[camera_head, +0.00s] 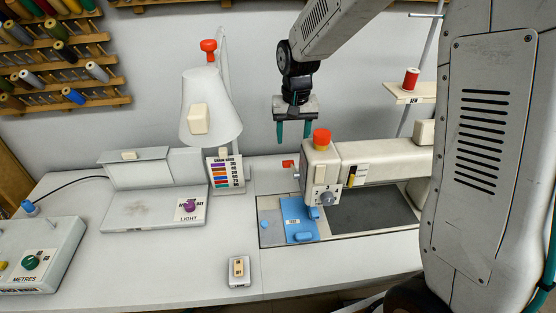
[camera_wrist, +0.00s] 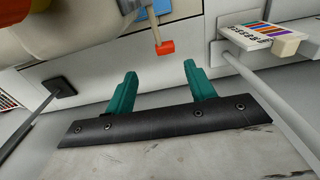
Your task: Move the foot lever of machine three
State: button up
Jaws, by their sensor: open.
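The sewing machine (camera_head: 365,158) stands at centre right, with a dial marked 3 on its head and a red-orange knob (camera_head: 321,137) on top. A small lever with a red end (camera_head: 288,164) sticks out at the left of the machine head; I take it to be the foot lever. My gripper (camera_head: 293,133) hangs above and behind it, fingers down, open and empty. In the wrist view the red lever end (camera_wrist: 166,47) lies beyond the two teal fingertips (camera_wrist: 160,70), roughly between them and apart from both.
A colour chart (camera_head: 225,172) and a white lamp (camera_head: 210,105) stand left of the machine. A light box (camera_head: 150,205) and a METRES box (camera_head: 35,255) are further left. A blue plate (camera_head: 300,222) lies under the machine head. The front of the table is mostly clear.

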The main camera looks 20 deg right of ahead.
aim_at(289, 161)
jog(key=shift+w+a+f, duration=0.3)
jog(key=shift+a+f, duration=0.15)
jog(key=shift+f, duration=0.3)
notch_tip(289, 161, down, 7)
jog(key=shift+f, duration=0.1)
grip_shut()
